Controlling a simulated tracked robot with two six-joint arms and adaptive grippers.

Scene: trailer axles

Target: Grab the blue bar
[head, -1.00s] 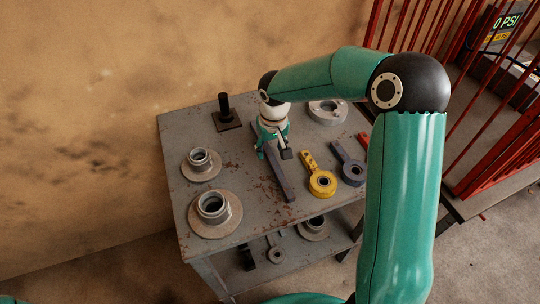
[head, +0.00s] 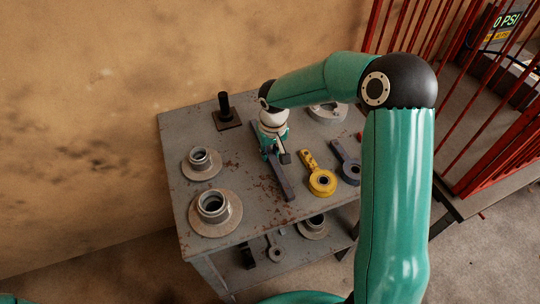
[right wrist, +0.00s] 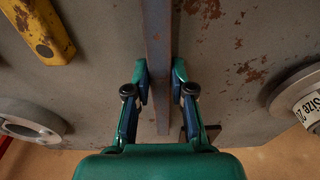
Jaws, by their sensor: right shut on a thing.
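The blue bar (head: 284,182) is a long, narrow, grey-blue bar with rust marks, lying on the grey metal table. My right gripper (head: 274,156) is over the bar's middle, and it hides part of it in the head view. In the right wrist view the bar (right wrist: 158,40) runs between the two fingers of my right gripper (right wrist: 160,82), with one finger on each side. The gripper is shut on it. The bar looks still at table height. My left gripper is not in view.
On the table (head: 240,180) stand two flanged hubs (head: 213,208) (head: 200,160), a black post on a plate (head: 225,112), a yellow ring-ended arm (head: 320,180), a blue-grey one (head: 348,168) and a grey round part (head: 327,112). Red railings (head: 490,130) stand at right.

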